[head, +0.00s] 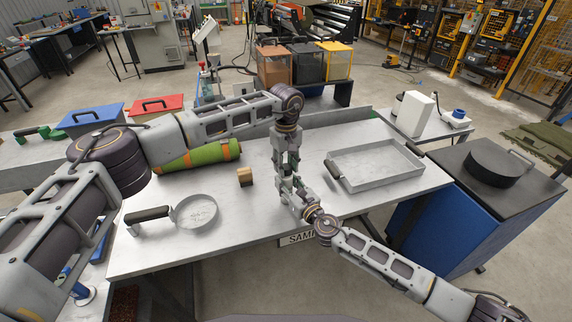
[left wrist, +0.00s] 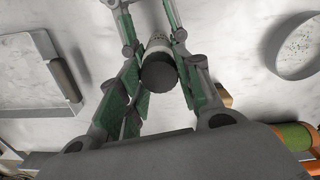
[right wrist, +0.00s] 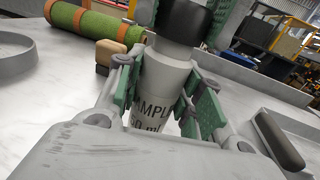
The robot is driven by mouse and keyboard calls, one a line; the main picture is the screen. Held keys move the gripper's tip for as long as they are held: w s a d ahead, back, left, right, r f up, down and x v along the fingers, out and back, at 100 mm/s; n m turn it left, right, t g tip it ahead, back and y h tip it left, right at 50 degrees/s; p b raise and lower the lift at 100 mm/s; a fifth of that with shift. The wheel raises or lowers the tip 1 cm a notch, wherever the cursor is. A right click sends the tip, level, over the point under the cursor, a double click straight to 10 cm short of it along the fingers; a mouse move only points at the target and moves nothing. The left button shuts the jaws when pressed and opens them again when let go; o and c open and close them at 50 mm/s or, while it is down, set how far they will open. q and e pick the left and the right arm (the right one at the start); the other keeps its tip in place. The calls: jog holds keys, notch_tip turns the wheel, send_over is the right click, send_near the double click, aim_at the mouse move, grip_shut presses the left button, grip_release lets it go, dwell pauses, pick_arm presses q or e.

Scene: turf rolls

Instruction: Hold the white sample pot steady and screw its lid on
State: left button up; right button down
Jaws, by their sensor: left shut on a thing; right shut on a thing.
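The white sample pot (right wrist: 166,78) stands upright in the right wrist view, with dark lettering on its side. My right gripper (right wrist: 165,95) is shut around the pot's body from the side. The black lid (right wrist: 184,18) sits at the pot's top, in line with it; I cannot tell how far it is threaded. My left gripper (left wrist: 155,72) is shut on the lid from above, and the lid's dark round top (left wrist: 159,78) shows between its green pads. In the head view, the left gripper (head: 286,165) is directly above the right gripper (head: 296,192), and they mostly hide the pot.
On the grey table (head: 250,212), a round pan (head: 195,212) and a green turf roll (head: 200,156) lie to the left. A small wooden block (head: 245,177) is nearer the grippers. A shallow rectangular tray (head: 374,167) lies to the right. The front middle is bare.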

pick_arm(q)
jog(key=shift+f, duration=0.4)
dwell(0.4)
jog(key=m, duration=0.9)
jog(key=shift+d, duration=0.1)
jog(key=shift+m, duration=2)
jog(key=o, duration=0.7)
jog(key=shift+r, duration=0.1)
